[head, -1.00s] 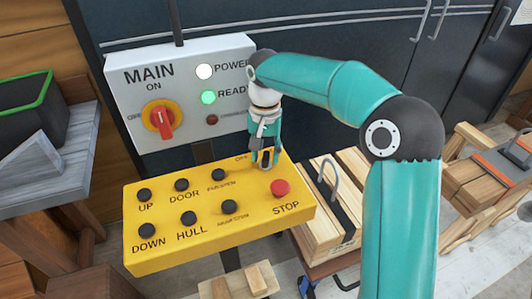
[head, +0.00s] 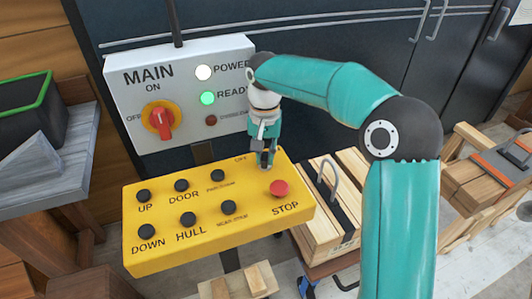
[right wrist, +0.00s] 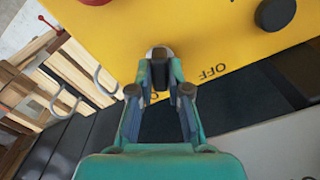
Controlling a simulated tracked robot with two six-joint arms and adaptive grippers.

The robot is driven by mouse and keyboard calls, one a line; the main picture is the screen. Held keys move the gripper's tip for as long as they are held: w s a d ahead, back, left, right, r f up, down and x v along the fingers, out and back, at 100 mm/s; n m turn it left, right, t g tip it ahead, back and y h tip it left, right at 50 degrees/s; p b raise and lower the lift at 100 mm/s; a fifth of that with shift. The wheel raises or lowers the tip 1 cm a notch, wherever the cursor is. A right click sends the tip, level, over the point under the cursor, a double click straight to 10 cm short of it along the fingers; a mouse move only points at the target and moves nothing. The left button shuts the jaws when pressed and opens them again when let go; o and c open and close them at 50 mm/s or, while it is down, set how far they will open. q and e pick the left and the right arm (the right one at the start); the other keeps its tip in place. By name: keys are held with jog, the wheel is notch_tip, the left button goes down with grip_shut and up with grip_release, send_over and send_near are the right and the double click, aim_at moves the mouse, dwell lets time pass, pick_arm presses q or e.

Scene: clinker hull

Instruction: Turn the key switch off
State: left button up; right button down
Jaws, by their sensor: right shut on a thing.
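The key switch sits near the top right edge of the yellow control panel (head: 165,250), by the "OFF" lettering. In the right wrist view its pale round barrel (right wrist: 160,52) shows beyond my fingertips, with a dark key (right wrist: 160,75) between them. My right gripper (head: 266,160) reaches down from above and is shut on this key; it also shows in the right wrist view (right wrist: 160,90). In the head view the gripper hides most of the switch, and I cannot tell the key's exact angle. My left gripper is not in view.
The red STOP button (head: 279,188) lies close to the right gripper, and several black buttons cover the panel. Behind stands the grey MAIN box (head: 180,60) with its red rotary switch (head: 160,119) and lit lamps. Bundled timber (head: 325,230) stands at right.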

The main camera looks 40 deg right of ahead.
aim_at(265, 156)
jog(key=n+p, duration=0.2)
jog(key=n, duration=0.3)
jog(key=shift+r+n, duration=0.1)
jog(key=shift+n, duration=0.3)
jog(key=n+p, duration=0.1)
jog(key=n, duration=0.4)
jog(key=shift+n, duration=0.4)
jog(key=shift+p, duration=0.3)
jog(key=c, duration=1.1)
grip_release()
notch_tip(265, 156, up, 12)
jog(key=shift+f, duration=0.15)
